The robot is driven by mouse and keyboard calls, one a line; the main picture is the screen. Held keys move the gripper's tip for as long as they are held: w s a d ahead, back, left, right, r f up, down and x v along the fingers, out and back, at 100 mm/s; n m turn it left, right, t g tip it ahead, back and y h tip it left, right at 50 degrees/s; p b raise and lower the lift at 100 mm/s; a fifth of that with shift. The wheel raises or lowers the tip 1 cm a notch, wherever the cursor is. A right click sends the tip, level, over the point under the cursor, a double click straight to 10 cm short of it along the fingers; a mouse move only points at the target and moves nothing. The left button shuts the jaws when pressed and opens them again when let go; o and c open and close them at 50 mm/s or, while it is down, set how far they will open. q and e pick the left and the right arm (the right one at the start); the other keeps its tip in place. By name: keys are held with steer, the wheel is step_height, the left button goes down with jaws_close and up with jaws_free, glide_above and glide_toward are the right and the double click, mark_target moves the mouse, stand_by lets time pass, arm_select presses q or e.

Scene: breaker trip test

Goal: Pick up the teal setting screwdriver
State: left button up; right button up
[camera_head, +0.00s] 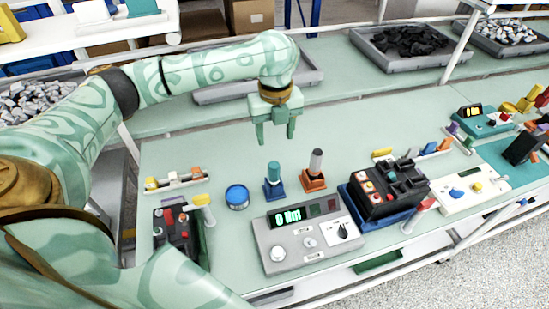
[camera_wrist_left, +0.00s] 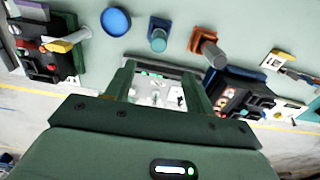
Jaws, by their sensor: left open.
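The teal setting screwdriver (camera_head: 274,171) stands upright in a small blue holder (camera_head: 274,191) on the pale green bench, behind the grey tester. Its teal handle top also shows in the left wrist view (camera_wrist_left: 158,40), beyond the fingers. My left gripper (camera_head: 275,140) points down with its two fingers apart and nothing between them. It hangs above the bench, behind and above the screwdriver in the head view, not touching it. The screwdriver's lower part is hidden in the holder. My right gripper is in neither view.
A grey-handled tool (camera_head: 316,162) in an orange holder (camera_head: 313,181) stands close right. A blue round tub (camera_head: 237,196) is left. The grey tester (camera_head: 292,256) and a black breaker unit (camera_head: 386,187) are in front and right. Bench behind the holders is clear.

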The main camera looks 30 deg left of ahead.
arm_select(q)
steer(key=b, duration=0.2)
glide_above(275, 165)
step_height(275, 165, down, 6)
steer(key=shift+s+f, duration=0.1)
steer(key=shift+s, duration=0.05)
steer(key=f+b, duration=0.2)
steer(key=f, duration=0.2)
steer(key=shift+w+f, duration=0.2)
steer(key=shift+s+f, duration=0.1)
steer(key=shift+f, duration=0.2)
steer(key=f+b, duration=0.1)
steer(key=f, duration=0.2)
steer(key=f+b, duration=0.1)
steer(key=f, duration=0.1)
steer(key=shift+a+b, duration=0.25)
steer(key=shift+b, duration=0.05)
steer(key=shift+r, duration=0.1)
steer(key=shift+c, duration=0.8)
steer(key=c, duration=0.9)
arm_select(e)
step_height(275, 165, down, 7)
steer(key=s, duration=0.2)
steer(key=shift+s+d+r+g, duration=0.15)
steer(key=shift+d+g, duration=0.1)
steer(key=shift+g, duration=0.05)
